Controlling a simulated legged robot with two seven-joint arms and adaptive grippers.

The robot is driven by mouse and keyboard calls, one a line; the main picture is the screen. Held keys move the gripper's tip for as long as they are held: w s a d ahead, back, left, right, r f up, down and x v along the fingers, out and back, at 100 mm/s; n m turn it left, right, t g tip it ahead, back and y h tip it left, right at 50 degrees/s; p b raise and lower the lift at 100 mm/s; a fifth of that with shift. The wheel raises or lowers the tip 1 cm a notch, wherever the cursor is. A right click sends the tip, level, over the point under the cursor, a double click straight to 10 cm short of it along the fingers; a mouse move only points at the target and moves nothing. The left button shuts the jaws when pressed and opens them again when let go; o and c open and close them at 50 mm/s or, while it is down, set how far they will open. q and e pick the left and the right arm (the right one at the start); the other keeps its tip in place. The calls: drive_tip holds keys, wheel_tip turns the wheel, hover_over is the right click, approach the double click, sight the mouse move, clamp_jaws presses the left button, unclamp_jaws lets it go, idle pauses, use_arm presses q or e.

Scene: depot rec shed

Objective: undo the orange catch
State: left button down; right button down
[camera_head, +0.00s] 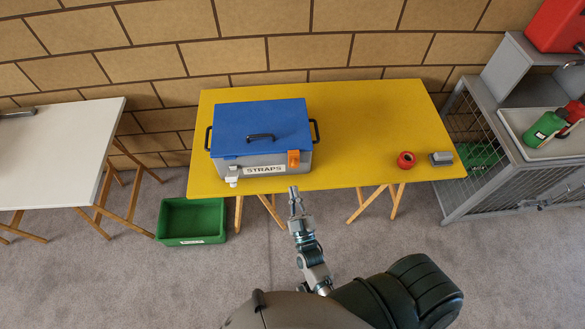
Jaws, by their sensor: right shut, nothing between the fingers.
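The orange catch (293,158) is on the front face of a grey box with a blue lid (230,131), near its right end. The catch lies up against the lid's front edge. A white catch (233,176) sits near the box's left front corner and appears to stick outward. A label reading STRAPS (265,170) is between them. The lid is down. My right gripper (294,190) is shut and empty, just in front of the yellow table's edge, below the orange catch and apart from it. My left gripper is not in view.
The yellow table (360,120) also holds a red round item (406,160) and a grey block (441,158) at right. A green crate (191,218) stands on the floor. A white table (50,150) is left; a grey cage cabinet (480,140) is right.

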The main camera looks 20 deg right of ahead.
sight(294, 162)
drive_tip(key=w+d, duration=0.3)
drive_tip(key=w, duration=0.6)
drive_tip(key=shift+p, duration=0.45)
drive_tip(key=shift+f, duration=0.15)
